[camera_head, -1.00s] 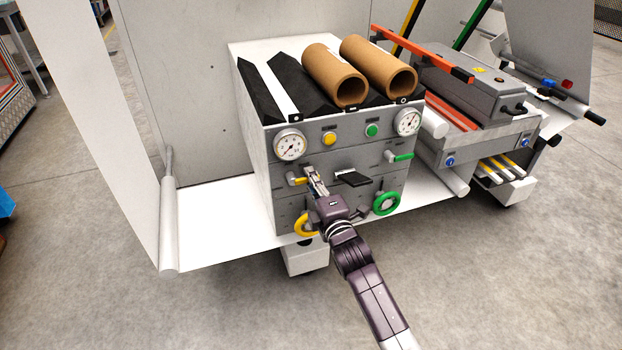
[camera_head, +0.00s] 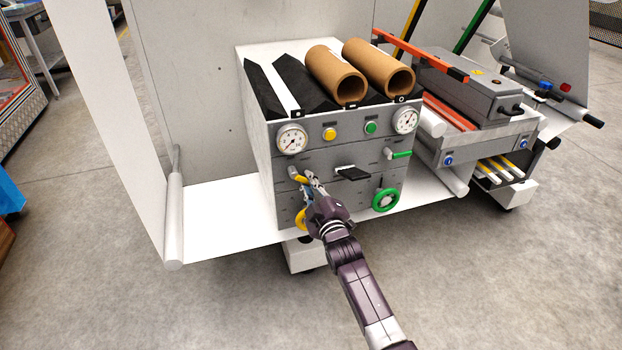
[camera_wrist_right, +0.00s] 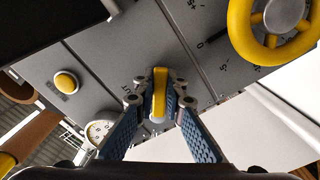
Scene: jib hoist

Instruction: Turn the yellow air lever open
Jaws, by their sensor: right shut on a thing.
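The yellow air lever (camera_head: 298,177) sits on the left of the grey panel (camera_head: 335,160), below the left gauge. In the right wrist view the yellow lever (camera_wrist_right: 160,92) lies between the two fingers. My right gripper (camera_head: 309,182) is at the lever, and in the right wrist view its fingers (camera_wrist_right: 158,95) are shut on it. In the head view the gripper partly hides the lever's outer end. My left gripper is not in view.
A yellow handwheel (camera_head: 301,219) is just below the gripper, partly hidden. A black handle (camera_head: 352,172), a green lever (camera_head: 398,154) and a green handwheel (camera_head: 385,200) are to the right. Two cardboard tubes (camera_head: 336,76) lie on top.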

